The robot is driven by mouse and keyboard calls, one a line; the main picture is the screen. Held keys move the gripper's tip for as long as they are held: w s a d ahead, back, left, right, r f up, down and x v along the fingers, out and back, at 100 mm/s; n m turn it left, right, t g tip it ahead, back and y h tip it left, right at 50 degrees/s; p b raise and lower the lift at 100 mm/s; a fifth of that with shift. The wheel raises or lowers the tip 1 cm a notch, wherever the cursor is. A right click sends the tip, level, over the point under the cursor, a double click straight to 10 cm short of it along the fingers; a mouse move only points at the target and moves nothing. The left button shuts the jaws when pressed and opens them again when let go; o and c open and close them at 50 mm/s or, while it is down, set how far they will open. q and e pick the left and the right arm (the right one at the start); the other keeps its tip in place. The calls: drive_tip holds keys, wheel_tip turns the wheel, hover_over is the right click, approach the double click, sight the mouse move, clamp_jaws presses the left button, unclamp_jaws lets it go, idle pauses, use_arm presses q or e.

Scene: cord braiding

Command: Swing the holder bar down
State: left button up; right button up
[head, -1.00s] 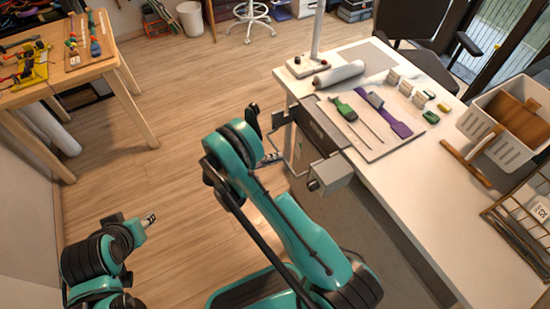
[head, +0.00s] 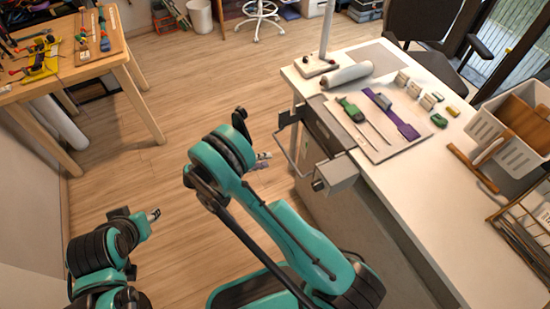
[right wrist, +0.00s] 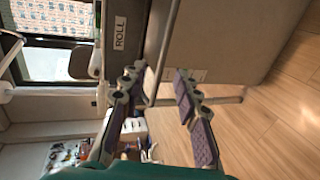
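The holder bar (head: 286,156) is a thin metal loop on the roll holder (head: 328,130) at the near-left edge of the white table; it juts out from the holder's side. In the right wrist view the bar (right wrist: 164,55) runs down and bends across between the fingers, beyond the tips as far as I can tell. My right gripper (head: 263,160) is just left of the bar in the head view, apart from it. The right wrist view shows this gripper (right wrist: 158,88) open, with nothing gripped. My left gripper (head: 152,214) is far off at lower left, too small to read.
A white paper roll (head: 345,75), a mat (head: 405,142) with green and purple tools, and a white basket (head: 518,130) lie on the white table (head: 440,205). A wooden bench (head: 130,80) stands at far left. The floor between is clear.

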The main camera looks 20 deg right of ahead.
drive_tip(key=shift+v, duration=1.75)
